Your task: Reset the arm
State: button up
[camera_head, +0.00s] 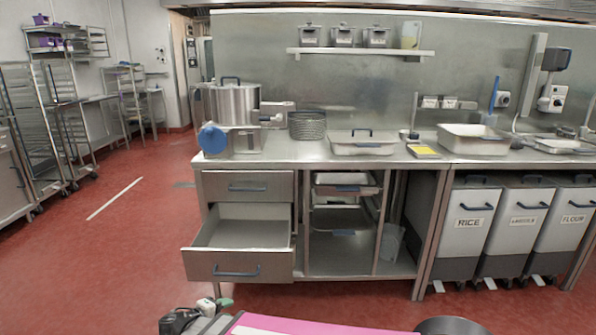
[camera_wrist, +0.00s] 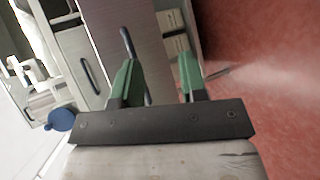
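My gripper (camera_wrist: 158,78) shows in the wrist view with its two green fingers spread apart and nothing between them. In the head view, part of my gripper (camera_head: 222,303) shows at the bottom edge, low in front of the counter and apart from it. The mixing kettle (camera_head: 236,104), a steel pot with a blue-handled lid, stands at the left end of the counter (camera_head: 283,148). Its blue disc (camera_head: 212,137) faces outward and also shows at the left of the wrist view (camera_wrist: 61,119).
The lower drawer (camera_head: 236,262) is pulled out and looks empty; the upper drawer (camera_head: 247,186) is shut. A lidded pan (camera_head: 361,148), stacked round items (camera_head: 307,125) and a yellow item (camera_head: 423,151) sit on the counter. Bins (camera_head: 466,220) stand at right. Red floor (camera_head: 110,260) is open at left.

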jog(key=w+d+m+g+y, duration=0.2)
jog(key=w+d+m+g, duration=0.1)
jog(key=d, duration=1)
jog(key=w+d+f+m+g+y, duration=0.1)
jog(key=w+d+m+g+y, duration=0.2)
jog(key=d, duration=1.1)
jog(key=w+d+m+g+y, duration=0.3)
jog(key=w+d+m, duration=0.3)
jog(key=d, duration=0.8)
jog(key=shift+w+d+f+g, duration=0.2)
jog(key=shift+w+f+g, duration=0.15)
jog(key=shift+g, duration=0.45)
